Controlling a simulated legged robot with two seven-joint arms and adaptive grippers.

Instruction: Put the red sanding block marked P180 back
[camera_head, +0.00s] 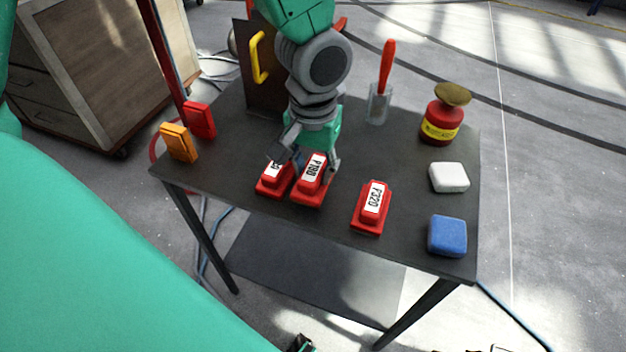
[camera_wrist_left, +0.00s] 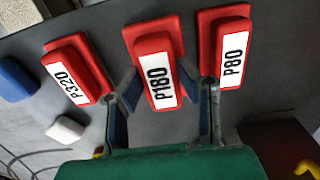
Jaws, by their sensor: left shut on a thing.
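The red sanding block marked P180 (camera_head: 310,185) is at the front of the dark table (camera_head: 330,225), upright, its label facing up. My left gripper (camera_head: 308,160) reaches down from behind and is shut on the P180 block. In the left wrist view its fingers (camera_wrist_left: 166,95) sit on either side of the P180 block (camera_wrist_left: 153,68). I cannot tell whether the block touches the table top. The red P80 block (camera_head: 272,183) is close on its left, partly hidden by a finger. The red P320 block (camera_head: 371,208) stands apart on the right. My right gripper is not in view.
A white block (camera_head: 449,177) and a blue block (camera_head: 447,236) lie at the right edge. A red tin (camera_head: 441,125) and a glass with a red-handled tool (camera_head: 378,105) stand behind. An orange block (camera_head: 179,143) and a red block (camera_head: 200,120) are at the left.

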